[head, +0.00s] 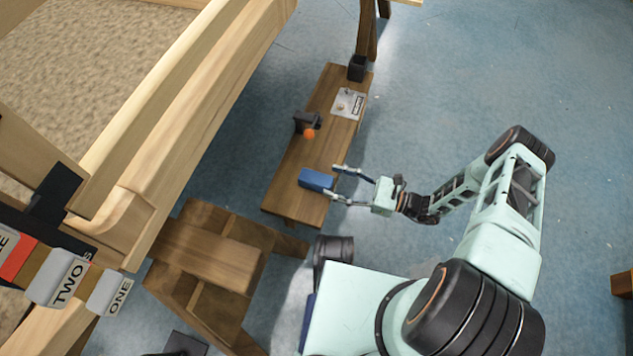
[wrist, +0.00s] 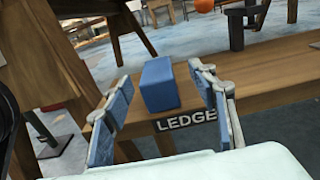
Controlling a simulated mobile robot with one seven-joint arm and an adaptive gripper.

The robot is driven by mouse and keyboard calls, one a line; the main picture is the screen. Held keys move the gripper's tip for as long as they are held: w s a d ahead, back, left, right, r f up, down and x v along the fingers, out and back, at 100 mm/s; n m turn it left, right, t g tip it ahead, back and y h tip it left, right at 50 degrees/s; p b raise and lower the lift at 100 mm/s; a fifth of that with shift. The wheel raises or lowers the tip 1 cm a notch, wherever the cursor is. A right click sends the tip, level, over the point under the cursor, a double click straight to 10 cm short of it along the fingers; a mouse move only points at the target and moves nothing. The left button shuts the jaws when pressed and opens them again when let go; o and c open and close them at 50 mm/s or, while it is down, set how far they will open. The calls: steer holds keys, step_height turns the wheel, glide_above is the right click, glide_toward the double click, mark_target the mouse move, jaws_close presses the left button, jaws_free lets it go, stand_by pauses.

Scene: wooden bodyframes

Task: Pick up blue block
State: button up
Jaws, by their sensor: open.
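The blue block (head: 316,180) lies near the front end of a long narrow wooden bench (head: 290,179). My gripper (head: 333,182) is open, with its two fingers reaching over the bench on either side of the block. In the wrist view the block (wrist: 159,84) shows between the open fingers (wrist: 160,100), a little beyond their tips or level with them; I cannot tell which. No contact with the fingers is clear. A label reading LEDGE (wrist: 187,121) is on the bench's edge below the block.
Farther along the bench are a dark stand (head: 305,121), an orange ball (head: 309,134), a metal plate (head: 347,103) and a dark cup-like object (head: 357,68). A wooden stool-like piece (head: 207,256) stands left of the bench's near end. Blue floor (head: 450,80) is open to the right.

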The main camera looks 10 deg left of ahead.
mark_target(306, 175)
steer(key=a, duration=0.4)
steer(key=shift+w, duration=0.15)
steer(key=a+b, duration=0.2)
steer(key=a, duration=0.2)
steer(key=shift+a+f, duration=0.15)
steer(key=shift+a, duration=0.6)
jaws_close()
